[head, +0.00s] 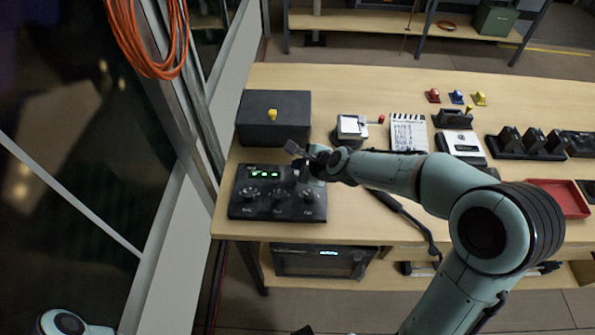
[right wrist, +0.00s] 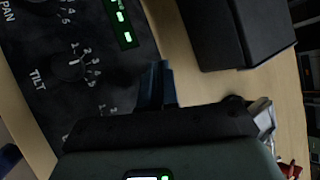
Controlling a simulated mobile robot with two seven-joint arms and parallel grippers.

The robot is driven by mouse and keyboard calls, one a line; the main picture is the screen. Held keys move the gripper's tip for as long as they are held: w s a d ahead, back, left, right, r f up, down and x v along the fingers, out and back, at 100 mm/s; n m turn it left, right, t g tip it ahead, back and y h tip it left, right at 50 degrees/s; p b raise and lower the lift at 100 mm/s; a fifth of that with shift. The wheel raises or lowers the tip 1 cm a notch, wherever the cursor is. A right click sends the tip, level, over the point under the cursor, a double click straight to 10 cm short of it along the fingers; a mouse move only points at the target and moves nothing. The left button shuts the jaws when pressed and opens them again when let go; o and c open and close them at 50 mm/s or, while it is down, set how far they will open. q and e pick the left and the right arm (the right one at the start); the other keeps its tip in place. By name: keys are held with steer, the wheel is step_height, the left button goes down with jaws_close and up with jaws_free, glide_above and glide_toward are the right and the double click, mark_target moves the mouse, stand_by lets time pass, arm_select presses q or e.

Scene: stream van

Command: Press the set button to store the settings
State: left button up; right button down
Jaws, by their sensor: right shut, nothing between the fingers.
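The black control box (head: 247,208) lies at the left end of the wooden table. It has a green-lit display (head: 265,174) and a row of three knobs along its front. The right wrist view shows its knob labelled TILT (right wrist: 72,68), part of the PAN label and the lit display (right wrist: 124,22). I cannot make out a set button. My right gripper (head: 300,175) is over the back right part of the box and hides that part. Its fingers (right wrist: 157,82) are together and empty; I cannot tell whether they touch the box. My left gripper is not in view.
A dark box with a yellow knob (head: 272,115) stands close behind the control box. A white-topped device (head: 351,126) and a striped clapperboard (head: 408,136) lie farther right. A window wall is on the left. A red tray (head: 561,198) lies at the far right.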

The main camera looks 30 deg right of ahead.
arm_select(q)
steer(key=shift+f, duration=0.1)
arm_select(e)
steer(key=shift+f, duration=0.1)
stand_by(0.3)
arm_select(q)
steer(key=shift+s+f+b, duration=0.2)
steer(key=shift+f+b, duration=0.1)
steer(key=shift+b, duration=0.05)
arm_select(e)
steer(key=shift+f, duration=0.35)
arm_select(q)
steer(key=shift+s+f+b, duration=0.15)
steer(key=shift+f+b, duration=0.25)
arm_select(e)
steer(key=shift+f, duration=0.45)
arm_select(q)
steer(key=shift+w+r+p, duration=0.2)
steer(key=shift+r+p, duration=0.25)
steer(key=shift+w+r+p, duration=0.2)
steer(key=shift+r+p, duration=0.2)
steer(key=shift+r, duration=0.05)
arm_select(e)
steer(key=shift+r, duration=0.9)
